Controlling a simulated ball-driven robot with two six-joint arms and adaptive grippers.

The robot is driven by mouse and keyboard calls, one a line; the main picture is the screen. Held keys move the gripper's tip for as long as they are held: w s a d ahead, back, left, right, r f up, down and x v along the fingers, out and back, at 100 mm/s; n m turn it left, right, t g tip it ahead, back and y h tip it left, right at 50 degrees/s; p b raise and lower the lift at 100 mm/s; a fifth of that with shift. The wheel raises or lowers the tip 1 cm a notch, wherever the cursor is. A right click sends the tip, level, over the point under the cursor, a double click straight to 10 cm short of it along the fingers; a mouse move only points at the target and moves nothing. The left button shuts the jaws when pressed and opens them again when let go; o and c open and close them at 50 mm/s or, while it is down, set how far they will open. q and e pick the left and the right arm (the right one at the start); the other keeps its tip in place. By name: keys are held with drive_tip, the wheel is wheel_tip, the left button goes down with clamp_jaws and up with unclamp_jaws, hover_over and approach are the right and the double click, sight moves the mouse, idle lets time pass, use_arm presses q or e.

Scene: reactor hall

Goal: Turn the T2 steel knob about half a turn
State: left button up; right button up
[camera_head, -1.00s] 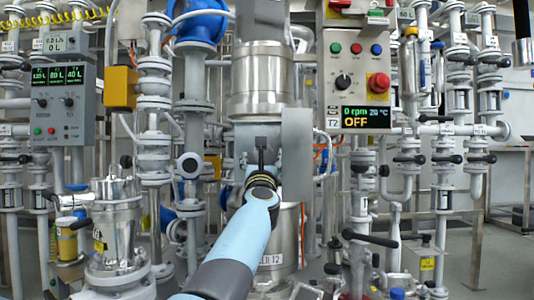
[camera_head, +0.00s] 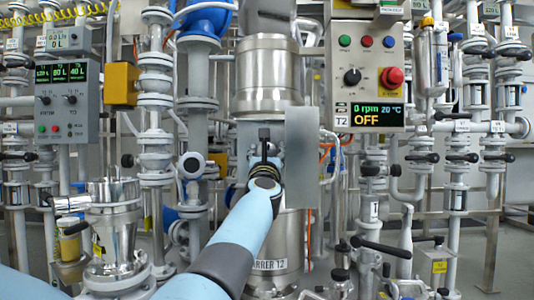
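I cannot make out a steel knob for certain; the spot behind my gripper is hidden. My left gripper (camera_head: 264,145) is at the middle of the view, pointing away from me into a grey open-fronted box on the steel T2 vessel (camera_head: 268,78). I see it from behind, so its fingertips and any grip are hidden. A grey door (camera_head: 302,155) stands open just to its right. The T2 control panel (camera_head: 367,40) is up and to the right; its display (camera_head: 378,115) reads 0 rpm, 20 °C, OFF. A black selector knob (camera_head: 352,77) is on it. My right gripper is not in view.
A red button (camera_head: 392,77) sits beside the selector knob. Another grey control panel (camera_head: 67,100) is at the left, above a steel vessel (camera_head: 115,225). Pipes and valves with black handles (camera_head: 380,246) crowd the right side. An orange cable (camera_head: 309,230) hangs right of the T2 vessel.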

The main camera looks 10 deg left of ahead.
use_arm(q)
drive_tip(key=shift+c, duration=0.8)
drive_tip(key=shift+m, duration=0.5)
